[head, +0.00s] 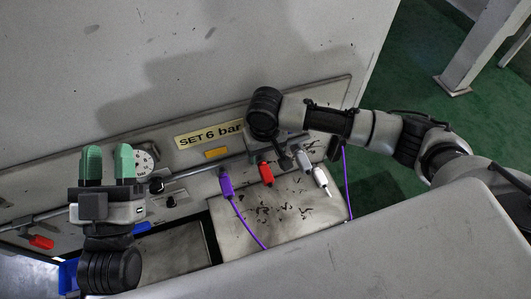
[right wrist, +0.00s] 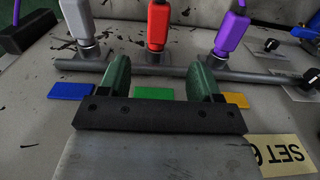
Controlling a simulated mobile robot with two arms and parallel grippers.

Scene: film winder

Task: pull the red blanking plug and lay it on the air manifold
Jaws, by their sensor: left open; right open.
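The red blanking plug (right wrist: 158,24) stands upright on a fitting of a grey pipe (right wrist: 150,73), which looks like the air manifold. In the head view the red plug (head: 266,174) sits between a purple and a grey one. My right gripper (right wrist: 161,68) is open and empty, its green fingers spread at the pipe on either side of the red plug's line; the plug is beyond the fingertips. In the head view the right wrist hides most of that gripper. My left gripper (head: 108,167) is open and empty, green fingers up, at the left before the panel.
A purple plug (right wrist: 232,32) with a purple hose and a grey plug (right wrist: 78,25) flank the red one closely. A white-tipped connector (head: 321,178) is further right. A gauge (head: 144,161) is on the panel. A marked metal plate (head: 285,215) lies below the plugs.

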